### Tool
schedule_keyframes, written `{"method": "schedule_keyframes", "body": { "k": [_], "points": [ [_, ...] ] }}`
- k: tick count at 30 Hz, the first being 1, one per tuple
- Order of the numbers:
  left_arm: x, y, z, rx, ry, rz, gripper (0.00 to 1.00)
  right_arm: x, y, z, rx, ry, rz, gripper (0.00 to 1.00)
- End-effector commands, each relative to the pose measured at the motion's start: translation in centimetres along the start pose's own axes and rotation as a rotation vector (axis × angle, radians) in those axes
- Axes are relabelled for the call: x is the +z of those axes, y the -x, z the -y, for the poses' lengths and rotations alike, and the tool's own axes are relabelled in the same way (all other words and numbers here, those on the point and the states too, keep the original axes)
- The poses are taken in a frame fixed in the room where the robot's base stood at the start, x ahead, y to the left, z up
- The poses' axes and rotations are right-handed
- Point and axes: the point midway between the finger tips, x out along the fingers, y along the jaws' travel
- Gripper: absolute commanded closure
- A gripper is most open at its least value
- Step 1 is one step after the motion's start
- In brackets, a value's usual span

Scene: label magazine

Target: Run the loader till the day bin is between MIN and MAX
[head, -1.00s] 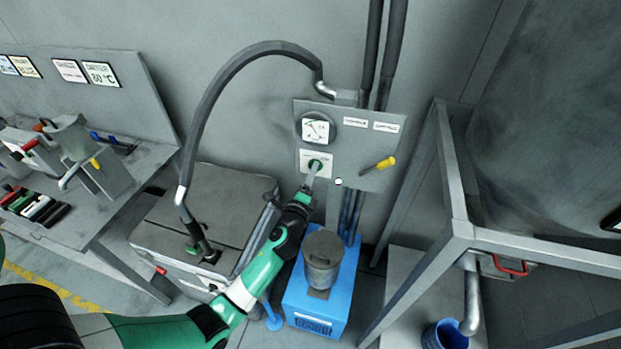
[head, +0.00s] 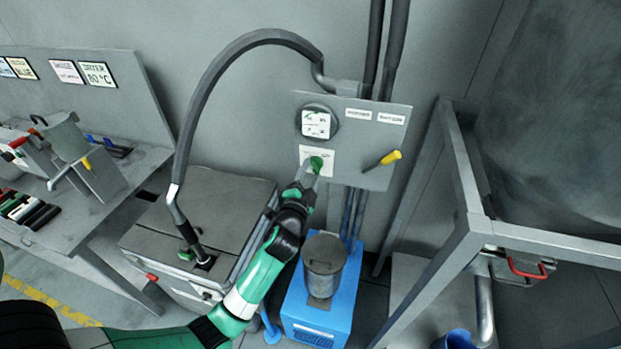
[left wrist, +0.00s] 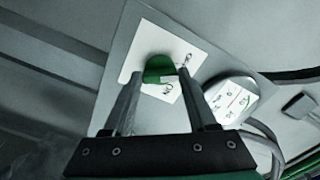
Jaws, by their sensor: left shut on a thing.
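A grey control panel (head: 349,118) hangs on the wall. It carries a round gauge (head: 316,124) with a white face, too small to read, a green knob (head: 315,164) on a white label, and a yellow-handled lever (head: 390,158). My left gripper (head: 308,175) reaches up to the panel, its fingers shut on the green knob. In the left wrist view the knob (left wrist: 159,68) sits between the two fingertips (left wrist: 160,78), with the gauge (left wrist: 232,98) to the right. I cannot make out a bin with MIN and MAX marks. My right gripper is not in view.
A grey lidded box (head: 205,215) with a hose stands left of my arm. A blue unit (head: 335,318) with a grey canister (head: 323,265) stands below the panel. A metal frame (head: 455,185) holds a large vessel at right. A workbench (head: 85,215) is at left.

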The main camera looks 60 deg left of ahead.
Motion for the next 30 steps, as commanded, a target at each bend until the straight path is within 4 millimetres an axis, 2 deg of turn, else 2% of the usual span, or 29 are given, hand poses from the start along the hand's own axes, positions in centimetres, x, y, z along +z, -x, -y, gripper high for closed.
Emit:
{"method": "schedule_keyframes", "body": {
  "k": [12,29,30],
  "points": [
    [-0.01,-0.01,-0.08,-0.001,0.211,-0.001,0.98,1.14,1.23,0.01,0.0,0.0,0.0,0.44],
    [-0.04,-0.01,-0.02,0.0,0.243,0.0,0.98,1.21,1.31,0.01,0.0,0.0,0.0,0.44],
    [-0.04,-0.01,-0.02,0.0,0.243,0.0,0.37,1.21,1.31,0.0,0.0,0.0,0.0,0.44]
  ]
}}
